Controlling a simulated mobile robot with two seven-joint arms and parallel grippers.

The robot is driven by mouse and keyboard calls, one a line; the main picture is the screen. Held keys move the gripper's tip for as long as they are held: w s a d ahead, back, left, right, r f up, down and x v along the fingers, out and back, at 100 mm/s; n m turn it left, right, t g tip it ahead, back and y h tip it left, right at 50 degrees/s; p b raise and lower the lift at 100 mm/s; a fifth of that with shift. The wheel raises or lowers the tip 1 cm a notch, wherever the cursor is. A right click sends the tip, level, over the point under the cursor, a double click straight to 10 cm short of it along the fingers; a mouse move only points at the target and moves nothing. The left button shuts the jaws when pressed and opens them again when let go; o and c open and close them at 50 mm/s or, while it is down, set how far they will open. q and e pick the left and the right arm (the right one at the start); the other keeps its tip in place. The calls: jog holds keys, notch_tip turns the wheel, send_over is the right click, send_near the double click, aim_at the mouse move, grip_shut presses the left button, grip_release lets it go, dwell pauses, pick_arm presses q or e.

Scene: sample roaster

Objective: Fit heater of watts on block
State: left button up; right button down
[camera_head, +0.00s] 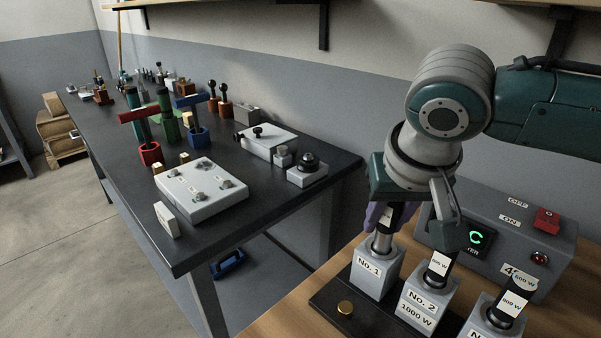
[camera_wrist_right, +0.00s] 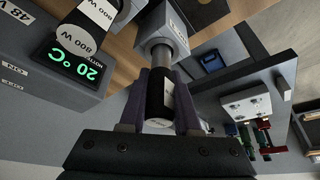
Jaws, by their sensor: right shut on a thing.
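My right gripper (camera_head: 387,219) is shut on a black heater with a white label, also seen in the right wrist view (camera_wrist_right: 158,95). The heater stands upright over the grey block No. 1 (camera_head: 371,278). Its bare metal part (camera_head: 381,241) meets the block's top; how deep it sits inside is hidden. Block No. 2 (camera_head: 424,304), marked 1000 W, has a black heater with a white label (camera_head: 440,264) standing in it. A third block (camera_head: 482,319), partly cut off, bears a heater labelled 800 W (camera_head: 514,304). My left gripper is not in view.
The blocks stand on a dark base with a brass knob (camera_head: 345,307) on a wooden table. A grey control box (camera_head: 548,262) with a green display, reading 20 °C in the wrist view (camera_wrist_right: 76,61), is close behind. A dark bench (camera_head: 236,215) with several devices lies left.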

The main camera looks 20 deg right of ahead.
jog(key=shift+f, duration=0.3)
jog(key=c, duration=0.6)
grip_release()
jog(key=w+p+v, duration=0.1)
jog(key=p+v, duration=0.1)
jog(key=v, duration=1)
jog(key=s+a+f+n+y, duration=0.3)
jog(key=s+a+f+n, duration=0.25)
jog(key=s+a, duration=0.4)
jog(key=shift+n+g+h, duration=0.3)
jog(key=shift+n+h, duration=0.15)
jog(key=shift+h, duration=0.05)
jog(key=s+d+f, duration=0.1)
jog(key=s, duration=0.2)
jog(key=s+d+f, duration=0.1)
jog(key=s+d, duration=0.1)
jog(key=s, duration=0.1)
jog(key=s+d+f, duration=0.1)
jog(key=s+d, duration=0.1)
jog(key=shift+s+f, duration=0.2)
jog(key=shift+s, duration=0.2)
